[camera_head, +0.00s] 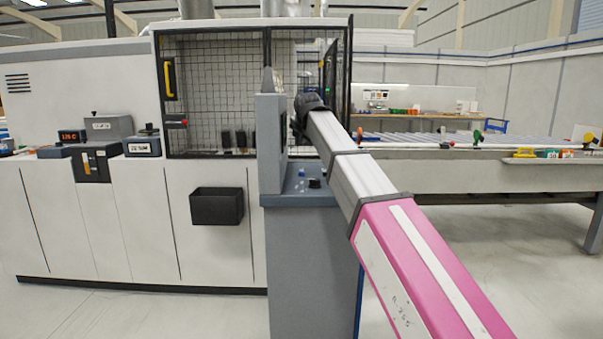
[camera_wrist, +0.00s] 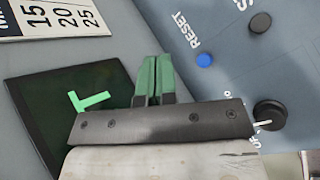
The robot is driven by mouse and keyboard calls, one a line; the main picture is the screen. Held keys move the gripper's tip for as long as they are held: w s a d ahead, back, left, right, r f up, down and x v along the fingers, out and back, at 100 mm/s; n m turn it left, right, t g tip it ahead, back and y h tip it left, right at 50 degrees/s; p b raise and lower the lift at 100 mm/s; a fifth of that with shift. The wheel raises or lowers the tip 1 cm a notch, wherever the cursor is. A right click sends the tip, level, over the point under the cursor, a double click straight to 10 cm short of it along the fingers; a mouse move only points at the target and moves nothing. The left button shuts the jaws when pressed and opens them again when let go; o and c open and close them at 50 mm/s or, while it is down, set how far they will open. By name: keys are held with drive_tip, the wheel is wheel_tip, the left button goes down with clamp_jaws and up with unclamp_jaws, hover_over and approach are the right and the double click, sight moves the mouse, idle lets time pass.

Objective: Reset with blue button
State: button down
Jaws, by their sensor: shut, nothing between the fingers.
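The blue button (camera_wrist: 204,60) sits on the grey control panel (camera_wrist: 235,85) in the wrist view, beside the printed word RESET. My gripper (camera_wrist: 155,62) has green fingertips that are shut together with nothing between them. The fingertips are to the left of the blue button in the picture and apart from it. In the head view the blue button shows as a tiny blue spot (camera_head: 301,173) on the sloped panel of the grey console (camera_head: 305,230). My arm reaches to this console, and the fingers are hidden there.
A black button (camera_wrist: 260,22) and a black knob (camera_wrist: 270,114) are on the same panel. A dark screen (camera_wrist: 45,110) with a green mark lies left of the fingers. A mesh guard (camera_head: 215,90) stands behind the console, and a roller conveyor (camera_head: 450,140) extends right.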

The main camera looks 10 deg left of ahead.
sight(302, 174)
drive_tip(key=shift+f, duration=4.4)
drive_tip(key=shift+f, duration=0.2)
drive_tip(key=shift+f, duration=0.2)
drive_tip(key=shift+f, duration=0.45)
drive_tip(key=shift+r, duration=0.9)
drive_tip(key=shift+r, duration=0.1)
